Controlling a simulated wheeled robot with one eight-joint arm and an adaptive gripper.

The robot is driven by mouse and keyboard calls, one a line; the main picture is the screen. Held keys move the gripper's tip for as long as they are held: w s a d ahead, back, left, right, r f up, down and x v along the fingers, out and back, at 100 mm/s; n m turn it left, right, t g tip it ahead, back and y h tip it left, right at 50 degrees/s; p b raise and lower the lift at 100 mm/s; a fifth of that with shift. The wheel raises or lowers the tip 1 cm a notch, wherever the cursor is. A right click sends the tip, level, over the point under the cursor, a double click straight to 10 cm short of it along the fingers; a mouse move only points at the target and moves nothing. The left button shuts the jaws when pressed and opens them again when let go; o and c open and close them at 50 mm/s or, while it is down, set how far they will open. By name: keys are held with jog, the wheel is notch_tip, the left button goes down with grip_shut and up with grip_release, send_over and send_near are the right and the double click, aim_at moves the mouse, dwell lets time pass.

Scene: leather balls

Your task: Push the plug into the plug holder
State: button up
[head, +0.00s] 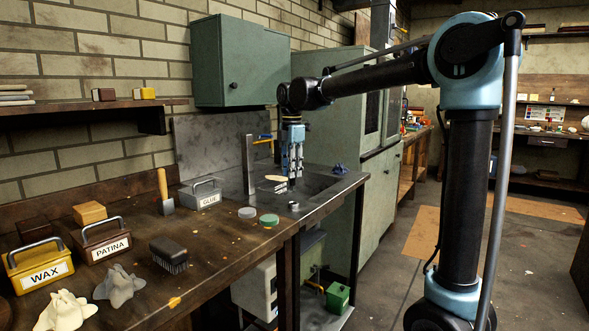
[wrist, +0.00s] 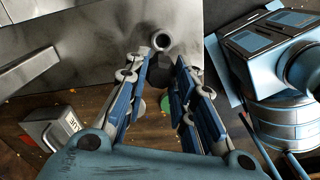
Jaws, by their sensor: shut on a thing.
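My gripper (head: 291,176) hangs pointing down at the sink end of the bench. It is shut on a small dark piece, which I take to be the plug (wrist: 160,72), between the fingertips in the wrist view. In the head view a dark tip (head: 292,186) shows below the fingers. A short metal ring, apparently the plug holder (head: 293,206), stands on the bench edge below my gripper. A round metal ring also shows just beyond the fingertips in the wrist view (wrist: 162,40). I cannot tell whether plug and holder touch.
A grey lid (head: 247,212) and a green disc (head: 268,221) lie left of the holder. The metal sink (head: 318,182) is behind. The GLUE box (head: 203,194), a scraper (head: 165,193) and a brush (head: 169,253) stand further left. Open floor lies right of the bench.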

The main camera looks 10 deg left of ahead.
aim_at(293, 185)
jog(key=shift+w+d+f, duration=0.1)
jog(key=shift+w+f, duration=0.05)
jog(key=shift+f, duration=2.55)
jog(key=shift+f, duration=1.4)
dwell(1.2)
jog(key=o, duration=1)
jog(key=shift+o, duration=0.2)
notch_tip(293, 185, up, 12)
jog(key=shift+f, duration=0.1)
